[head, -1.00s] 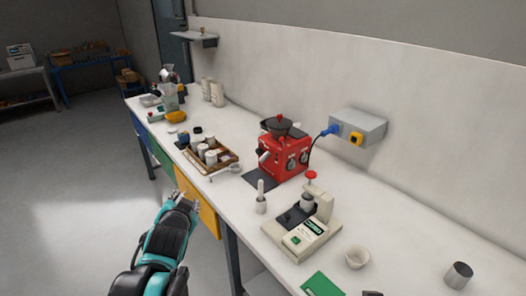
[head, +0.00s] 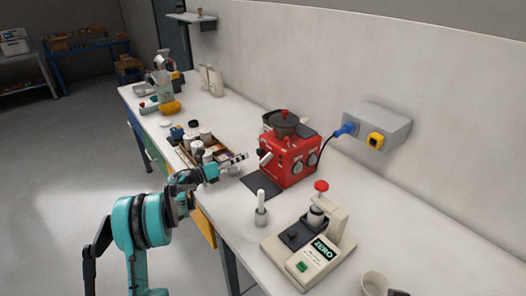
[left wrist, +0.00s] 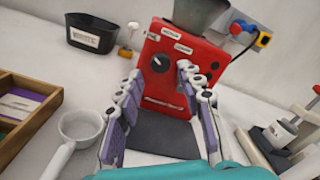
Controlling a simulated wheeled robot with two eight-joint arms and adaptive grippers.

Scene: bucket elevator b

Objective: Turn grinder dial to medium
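The red grinder (head: 288,160) with a dark hopper stands on the white bench, against the wall side. In the left wrist view its red front face (left wrist: 178,85) carries a round black dial (left wrist: 160,63) with small white labels above and beside it. The dial has a light mark, but I cannot tell surely which label it points to. My left gripper (head: 243,157) is in front of the grinder, apart from it. In the left wrist view its two fingers (left wrist: 160,74) are spread and empty, with the dial beyond the gap between them. My right gripper does not clearly show.
A wooden tray (head: 222,147) with jars lies left of the grinder. A white cup with a handle (left wrist: 80,126) is near my left fingers. A beige ZERO scale (head: 318,262) stands in front. A blue plug (head: 347,129) joins a wall box (head: 375,122).

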